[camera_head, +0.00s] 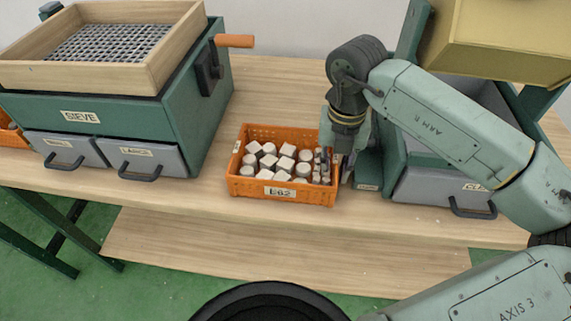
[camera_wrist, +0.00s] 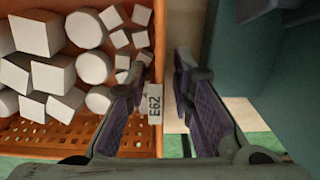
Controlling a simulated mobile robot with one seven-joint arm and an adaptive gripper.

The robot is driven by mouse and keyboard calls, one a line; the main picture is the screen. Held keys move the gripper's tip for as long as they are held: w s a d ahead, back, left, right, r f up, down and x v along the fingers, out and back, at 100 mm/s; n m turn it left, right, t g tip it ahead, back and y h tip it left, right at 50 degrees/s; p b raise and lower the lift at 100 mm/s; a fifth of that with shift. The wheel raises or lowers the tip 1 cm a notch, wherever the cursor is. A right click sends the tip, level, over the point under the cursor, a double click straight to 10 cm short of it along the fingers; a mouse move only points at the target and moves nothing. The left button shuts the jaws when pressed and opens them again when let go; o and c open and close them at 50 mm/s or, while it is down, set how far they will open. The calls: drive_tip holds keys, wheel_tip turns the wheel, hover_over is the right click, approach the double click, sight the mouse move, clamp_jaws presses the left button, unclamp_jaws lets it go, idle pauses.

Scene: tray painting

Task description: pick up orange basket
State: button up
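The orange basket (camera_head: 312,199) stands on the wooden table between the sieve machine and the machine on the right. It carries an E62 label and holds several white blocks and cylinders. My gripper (camera_head: 337,165) is down at the basket's right side wall. In the wrist view my gripper (camera_wrist: 160,72) is open, with one finger inside the orange basket (camera_wrist: 62,134) and the other outside it. The wall stands between the fingers, with a gap showing on the outer side. Contact on the inner side is unclear.
The green sieve machine (camera_head: 180,125) with grey drawers stands to the left. A green machine with a grey drawer (camera_head: 430,188) is close on the right, near my gripper. Bare table (camera_head: 270,85) lies behind the basket. The table's front edge is just before it.

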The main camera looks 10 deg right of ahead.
clamp_jaws()
idle(0.6)
